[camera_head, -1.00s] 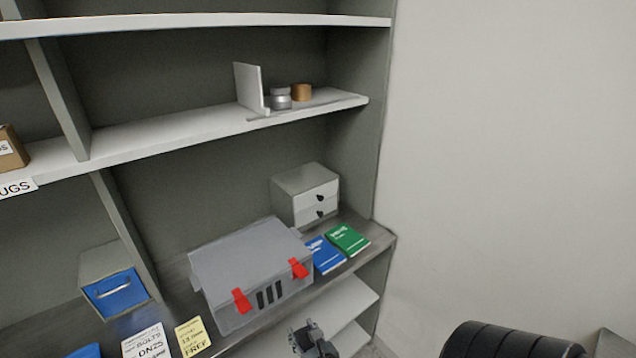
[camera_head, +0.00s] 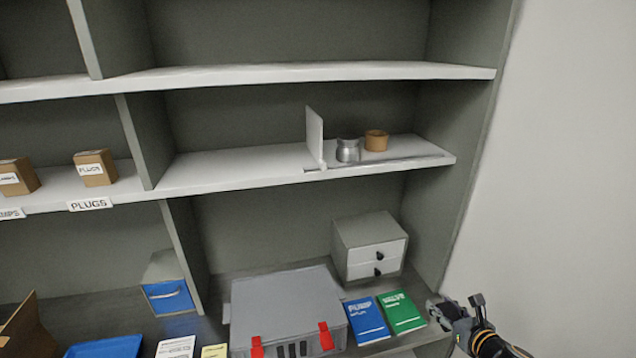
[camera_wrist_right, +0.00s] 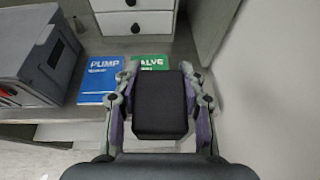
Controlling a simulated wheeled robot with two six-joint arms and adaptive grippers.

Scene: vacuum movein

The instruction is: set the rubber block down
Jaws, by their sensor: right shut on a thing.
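The rubber block (camera_wrist_right: 160,105) is a dark, nearly black block. It shows in the right wrist view between the two fingers of my right gripper (camera_wrist_right: 162,92), which is shut on it. The block is held in front of the shelf edge, with the green booklet partly hidden behind it. In the head view my right gripper (camera_head: 456,312) is at the lower right, near the green booklet (camera_head: 402,312); the block cannot be made out there. My left gripper is not in view.
A grey case (camera_head: 288,305) with red latches, a blue booklet (camera_head: 368,320) and a small drawer unit (camera_head: 369,249) stand on the counter. Above, a shelf (camera_head: 235,172) holds a metal jar (camera_head: 348,150) and a tan pot (camera_head: 376,140) beside an upright divider (camera_head: 314,135).

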